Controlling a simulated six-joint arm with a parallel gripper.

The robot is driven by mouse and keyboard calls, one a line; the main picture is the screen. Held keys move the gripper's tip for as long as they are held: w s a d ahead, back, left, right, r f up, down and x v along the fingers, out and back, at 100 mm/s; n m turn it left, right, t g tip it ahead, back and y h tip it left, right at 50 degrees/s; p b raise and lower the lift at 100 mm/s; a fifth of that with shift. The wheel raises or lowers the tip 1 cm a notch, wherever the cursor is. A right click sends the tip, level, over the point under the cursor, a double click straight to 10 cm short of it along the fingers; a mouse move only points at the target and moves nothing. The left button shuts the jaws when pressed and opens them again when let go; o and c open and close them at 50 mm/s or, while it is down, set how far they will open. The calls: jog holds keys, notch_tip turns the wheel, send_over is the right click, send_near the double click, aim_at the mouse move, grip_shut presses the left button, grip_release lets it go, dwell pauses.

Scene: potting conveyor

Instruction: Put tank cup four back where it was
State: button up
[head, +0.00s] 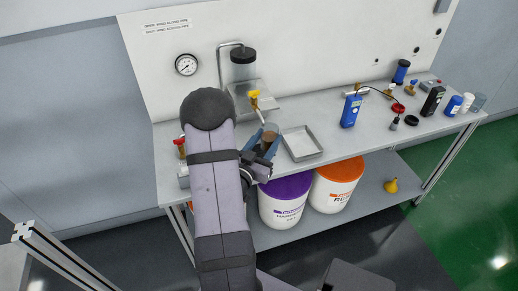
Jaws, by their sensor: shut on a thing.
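My gripper (264,143) is at the left half of the bench, just left of a shallow metal tray. Its bluish fingers are shut on a small cup (269,134) that looks see-through and brownish. The cup seems upright, in front of a steel unit with a yellow-handled tap (254,97). I cannot tell whether the cup touches the bench. No number is readable on it, and my arm hides part of the bench around it.
The shallow tray (302,144) is close on the right. A blue meter (350,110), a dark bottle (433,101) and small containers stand further right. A black-capped vessel (243,66) is behind. Purple-lidded (284,208) and orange-lidded (336,190) buckets are below.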

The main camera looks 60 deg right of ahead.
jog(key=w+a+r+n+t+b, duration=0.2)
jog(key=w+a+b, duration=0.15)
jog(key=w, duration=0.35)
jog(key=w+a+r+n+t+b, duration=0.1)
jog(key=w+a+t+b, duration=0.25)
jog(key=w, duration=0.35)
jog(key=shift+s+a+f+m+g, duration=0.1)
jog(key=shift+s+f+m+g, duration=0.4)
jog(key=shift+s+f+g, duration=0.7)
jog(key=shift+s+a+f+m+g, duration=0.15)
jog(key=shift+s+f+m+g, duration=0.45)
jog(key=shift+s+f, duration=0.65)
jog(key=shift+s+a+f+m+g, duration=0.1)
jog(key=shift+s+f+m+g, duration=0.3)
jog(key=shift+s+f+g, duration=0.85)
jog(key=shift+w+f+t, duration=0.3)
jog(key=shift+w+f, duration=0.1)
jog(key=shift+f, duration=0.05)
jog(key=shift+f, duration=2)
jog(key=shift+f, duration=0.1)
jog(key=o, duration=1.1)
